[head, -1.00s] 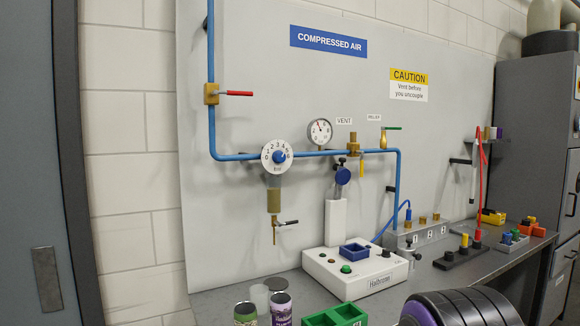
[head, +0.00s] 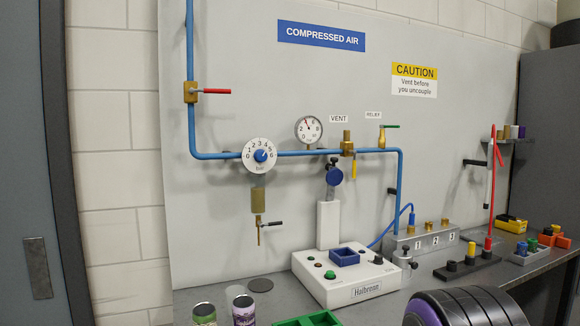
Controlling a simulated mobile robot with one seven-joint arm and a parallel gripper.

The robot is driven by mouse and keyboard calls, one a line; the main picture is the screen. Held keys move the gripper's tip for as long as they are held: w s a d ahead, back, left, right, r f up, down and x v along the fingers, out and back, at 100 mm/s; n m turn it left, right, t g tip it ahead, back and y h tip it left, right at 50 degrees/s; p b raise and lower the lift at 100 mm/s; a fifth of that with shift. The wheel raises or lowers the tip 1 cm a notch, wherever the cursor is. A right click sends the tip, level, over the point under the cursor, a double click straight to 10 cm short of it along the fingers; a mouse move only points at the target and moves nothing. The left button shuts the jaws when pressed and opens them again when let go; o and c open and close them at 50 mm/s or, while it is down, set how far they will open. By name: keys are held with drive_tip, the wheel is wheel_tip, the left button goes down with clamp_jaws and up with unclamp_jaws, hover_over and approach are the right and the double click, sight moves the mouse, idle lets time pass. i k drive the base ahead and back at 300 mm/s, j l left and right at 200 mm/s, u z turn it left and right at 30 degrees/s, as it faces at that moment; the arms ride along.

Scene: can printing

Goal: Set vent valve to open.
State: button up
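The vent valve (head: 347,141) is a brass fitting on the horizontal blue pipe, to the right of the pressure gauge. Its yellow lever (head: 354,166) hangs straight down, across the pipe's run. A white VENT label (head: 339,119) is on the panel above it. My gripper is not in view, and nothing touches the lever.
A brass relief valve (head: 382,138) with a green lever is close on the right. The gauge (head: 309,130) and dial regulator (head: 259,155) are left. A red-levered valve (head: 191,92) is far left.

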sight(354, 152)
drive_tip(key=i+l+u, duration=0.1)
drive_tip(key=l, duration=0.3)
drive_tip(key=i+l+u, duration=0.1)
drive_tip(key=l, duration=0.3)
drive_tip(key=i+l+u, duration=0.1)
drive_tip(key=l, duration=0.35)
drive_tip(key=i+l, duration=0.1)
drive_tip(key=l, duration=0.3)
drive_tip(key=u, duration=0.05)
